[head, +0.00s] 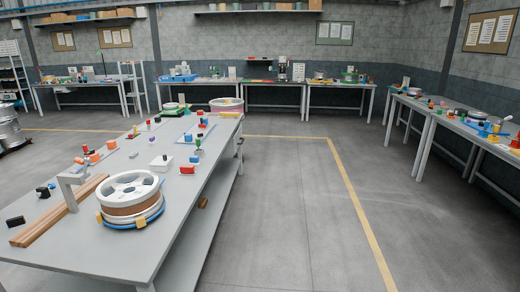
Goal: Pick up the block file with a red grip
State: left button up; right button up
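I cannot make out for certain which thing is the block file with a red grip. Several small red-marked items lie on the long grey table (205,190) at the left. One is a small red block with a pale end (188,168) near the table's right edge. A small red piece (135,132) lies farther back. Neither of my grippers shows in the head view.
A white spoked wheel (131,193) lies on the table's near part, with wooden strips (58,212) and a grey bracket (70,190) to its left. Cluttered benches line the back wall (275,85) and right side (452,122). The floor (295,215) between is clear.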

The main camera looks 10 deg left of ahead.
aim_at(186, 170)
jog(key=i, duration=1.75)
jog(key=i+u, duration=0.25)
jog(key=i, duration=0.25)
jog(key=i+u, duration=0.3)
jog(key=i, duration=0.2)
